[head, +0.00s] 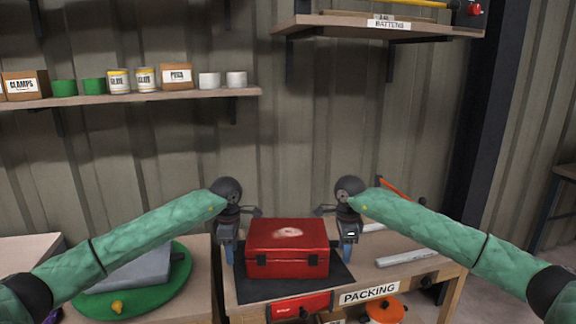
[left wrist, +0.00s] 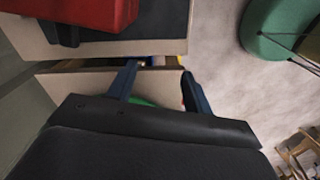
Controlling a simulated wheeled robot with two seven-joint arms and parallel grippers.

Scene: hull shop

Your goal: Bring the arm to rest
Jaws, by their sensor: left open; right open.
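My left gripper (head: 229,256) hangs fingers down just left of a closed red box (head: 287,262). It is open. My right gripper (head: 345,254) is open, fingers down, just right of the same box. Both green-sleeved arms reach forward over the bench. In the left wrist view, the blue fingers of my left gripper (left wrist: 158,85) stand apart with nothing held between them. The red box also shows there (left wrist: 75,12), apart from these fingers. I cannot tell how close the right fingers are to the box.
The red box stands on a dark mat (head: 345,284) on the packing bench (head: 436,267). A pale bar (head: 406,258) lies at right. A green round board (head: 168,301) with a grey block (head: 132,272) is at left. Shelves (head: 195,96) hang behind.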

